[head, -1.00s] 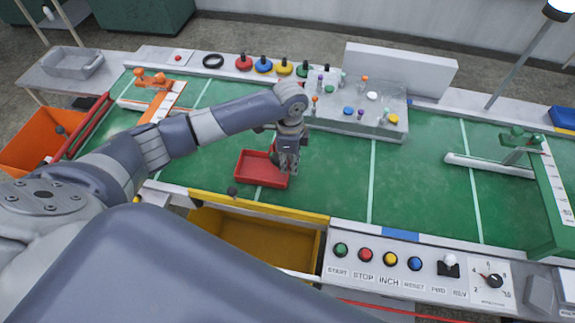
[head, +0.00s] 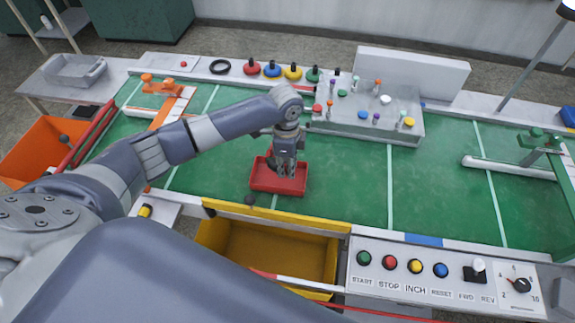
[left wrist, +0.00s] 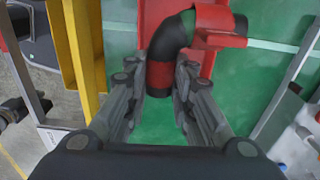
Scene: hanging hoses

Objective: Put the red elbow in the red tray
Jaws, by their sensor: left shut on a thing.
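The red tray (head: 262,186) lies on the green table surface near its front edge. My left gripper (head: 286,172) points down over the tray's right half. In the left wrist view my left gripper (left wrist: 164,88) is shut on the red elbow (left wrist: 165,74), a bent black pipe with a red band. The elbow's lower straight end sits between the fingers, and its bend points up and right in that view. The red tray (left wrist: 150,12) shows behind it there. I cannot tell whether the elbow touches the tray. My right gripper is not in view.
A yellow bin (head: 280,252) hangs at the front edge, left of a button panel (head: 430,272). A grey board with coloured pegs (head: 350,125) stands behind and right of the tray. An orange stand (head: 165,98) is at the left. The green surface right of the tray is clear.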

